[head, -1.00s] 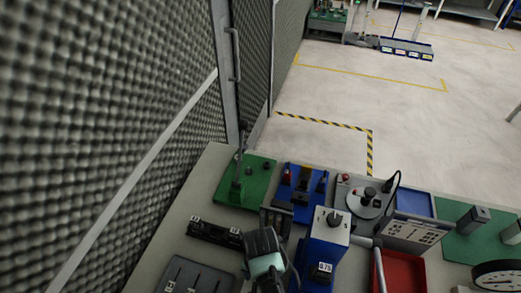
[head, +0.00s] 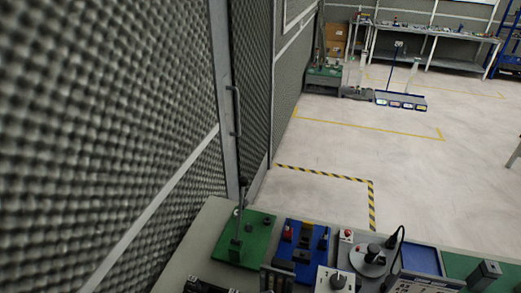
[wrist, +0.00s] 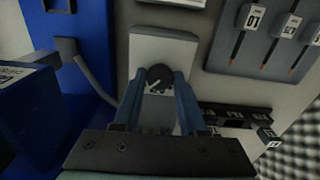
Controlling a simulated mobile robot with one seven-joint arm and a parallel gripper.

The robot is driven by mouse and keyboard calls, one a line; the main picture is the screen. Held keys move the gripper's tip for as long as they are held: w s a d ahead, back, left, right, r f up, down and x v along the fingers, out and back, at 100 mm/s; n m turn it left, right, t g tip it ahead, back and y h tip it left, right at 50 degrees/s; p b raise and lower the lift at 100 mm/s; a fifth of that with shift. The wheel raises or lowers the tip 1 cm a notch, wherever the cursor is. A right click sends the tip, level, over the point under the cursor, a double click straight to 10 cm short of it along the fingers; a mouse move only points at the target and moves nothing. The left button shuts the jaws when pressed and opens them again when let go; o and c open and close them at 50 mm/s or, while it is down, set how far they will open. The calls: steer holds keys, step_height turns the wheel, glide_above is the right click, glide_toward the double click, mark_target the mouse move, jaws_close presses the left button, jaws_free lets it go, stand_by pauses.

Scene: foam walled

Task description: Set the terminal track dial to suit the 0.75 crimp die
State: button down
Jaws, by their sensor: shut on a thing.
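In the wrist view, a dark round dial knob (wrist: 160,76) with a white pointer line stands in front of a pale plate (wrist: 165,48). My gripper (wrist: 160,90) has its two blue fingers closed on the sides of this knob. The line runs slantwise; any scale marks are hidden or too small to read. The blue crimp press (wrist: 85,30) stands to the left of the dial. In the head view my gripper is out of frame.
A grey board (wrist: 255,60) with several tagged tools is right of the dial in the wrist view, with a black rail (wrist: 237,115) below it. In the head view, a green base with a lever (head: 250,240) and a blue fixture (head: 303,245) stand behind. A foam wall (head: 100,130) borders the left.

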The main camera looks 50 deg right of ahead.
steer(key=n+p, duration=0.1)
steer(key=n, duration=0.3)
steer(key=shift+r+p, duration=0.15)
steer(key=shift+p, duration=0.25)
steer(key=shift+n+p, duration=0.55)
steer(key=shift+n, duration=1.65)
steer(key=shift+c, duration=2.2)
jaws_free()
step_height(320, 180, up, 13)
steer(key=b, duration=0.1)
steer(key=shift+b, duration=0.35)
